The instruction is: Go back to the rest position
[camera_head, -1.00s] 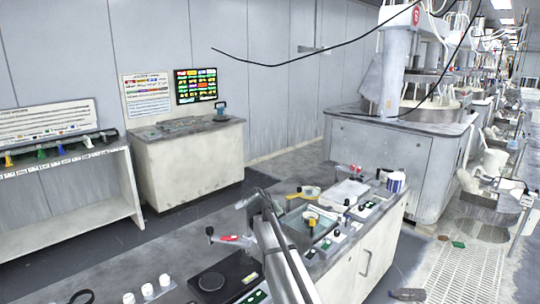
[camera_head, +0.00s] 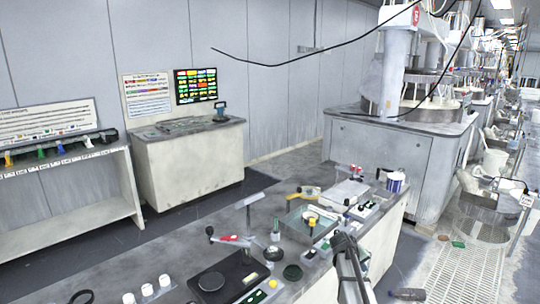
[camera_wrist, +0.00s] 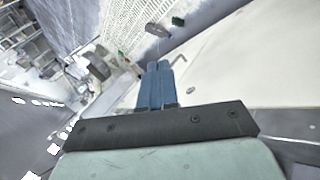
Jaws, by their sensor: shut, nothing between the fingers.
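My gripper (camera_wrist: 158,88) shows in the wrist view with its two blue fingers side by side and touching. It is shut and empty, with nothing held between the fingertips. It points out past the pale side of the bench toward the floor. In the head view my arm is at the lower middle right, over the front side of the workbench (camera_head: 140,272). I cannot make out the fingers in the head view.

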